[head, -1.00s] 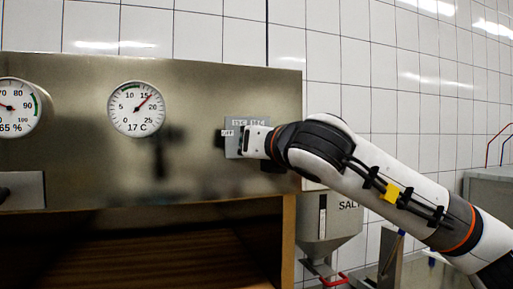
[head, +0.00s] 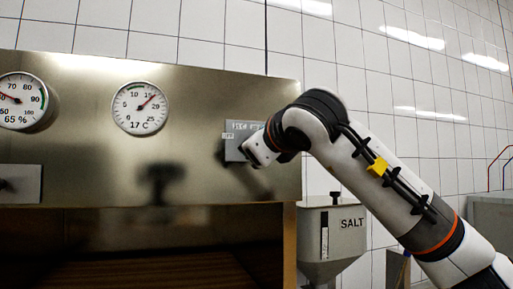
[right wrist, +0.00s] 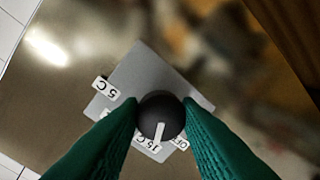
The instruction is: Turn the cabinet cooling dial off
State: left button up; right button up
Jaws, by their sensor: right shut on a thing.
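The cooling dial (right wrist: 160,114) is a round black knob with a white pointer on a grey plate (right wrist: 150,75). My right gripper (right wrist: 160,108) is shut on it, one green finger on each side. In the right wrist view the pointer aims down, closest to the "15 C" label, with the "OFF" label just to its right. A "5 C" label is at the left; another label is partly hidden by a finger. In the head view my right gripper (head: 258,152) covers the dial on the cabinet front (head: 210,100). My left gripper is out of view.
Two gauges are on the cabinet front: a temperature gauge (head: 140,108) reading about 17 C and a humidity gauge (head: 22,101) at 65 %. A salt hopper (head: 331,236) stands right of the cabinet, below my right arm. The cabinet is open below the panel.

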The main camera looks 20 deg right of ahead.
jog(key=n+h, duration=0.1)
jog(key=n, duration=0.6)
jog(key=shift+a+f+n, duration=0.1)
jog(key=shift+n, duration=0.3)
dwell(0.4)
jog(key=o, duration=0.9)
jog(key=shift+o, duration=0.2)
jog(key=s+r+b, duration=0.1)
jog(key=s+b, duration=0.2)
jog(key=s, duration=0.9)
jog(key=shift+d+b, duration=0.2)
jog(key=shift+b, duration=0.1)
